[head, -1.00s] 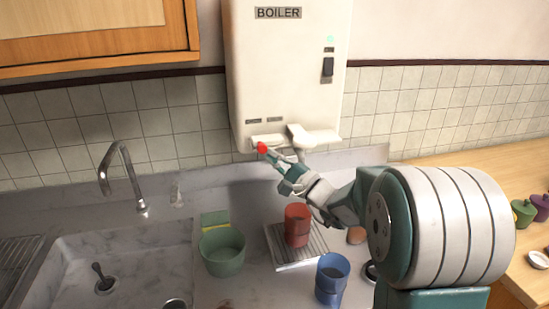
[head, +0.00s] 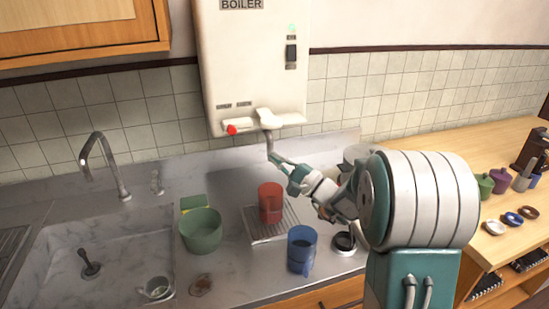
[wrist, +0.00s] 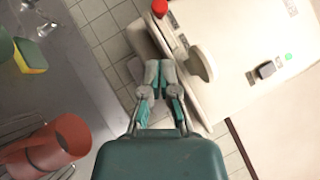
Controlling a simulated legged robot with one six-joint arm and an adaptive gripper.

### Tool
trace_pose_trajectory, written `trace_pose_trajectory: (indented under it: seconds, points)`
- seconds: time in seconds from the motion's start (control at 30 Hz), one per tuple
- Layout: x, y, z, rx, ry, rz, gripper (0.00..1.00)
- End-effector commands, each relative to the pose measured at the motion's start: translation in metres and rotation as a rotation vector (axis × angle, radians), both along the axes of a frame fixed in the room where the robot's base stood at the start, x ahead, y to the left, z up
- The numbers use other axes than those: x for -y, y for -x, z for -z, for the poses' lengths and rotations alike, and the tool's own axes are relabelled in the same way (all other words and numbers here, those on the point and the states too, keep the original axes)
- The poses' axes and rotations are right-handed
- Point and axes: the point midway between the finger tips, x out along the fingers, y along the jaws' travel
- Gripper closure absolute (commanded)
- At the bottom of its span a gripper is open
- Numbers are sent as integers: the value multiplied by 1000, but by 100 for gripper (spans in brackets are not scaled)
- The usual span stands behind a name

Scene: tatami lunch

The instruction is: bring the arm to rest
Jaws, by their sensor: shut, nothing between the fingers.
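My gripper (head: 274,160) is shut and empty. In the head view it is in the air below the boiler (head: 250,60), above and behind the red cup. In the wrist view my gripper (wrist: 159,70) points toward the underside of the boiler (wrist: 245,60). The boiler has a red-tipped lever (head: 232,129) on the left and a white lever beside it; the red tip also shows at the top of the wrist view (wrist: 159,8). I see a gap between my fingers and the red tip.
A red cup (head: 270,203) stands on a drain rack (head: 263,234) on the counter. A wooden counter (head: 480,150) with small pots is at right.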

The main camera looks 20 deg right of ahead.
Motion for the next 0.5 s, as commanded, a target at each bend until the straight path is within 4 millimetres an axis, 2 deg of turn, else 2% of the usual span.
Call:
trace_pose_trajectory:
  seconds: [0.37, 0.43, 0.5]
  points:
    - [0, 2, -2, -2, 5, -10, 100]
    - [-12, 9, -5, -14, 35, -50, 100]
    - [-35, 24, -9, -40, 96, -121, 100]
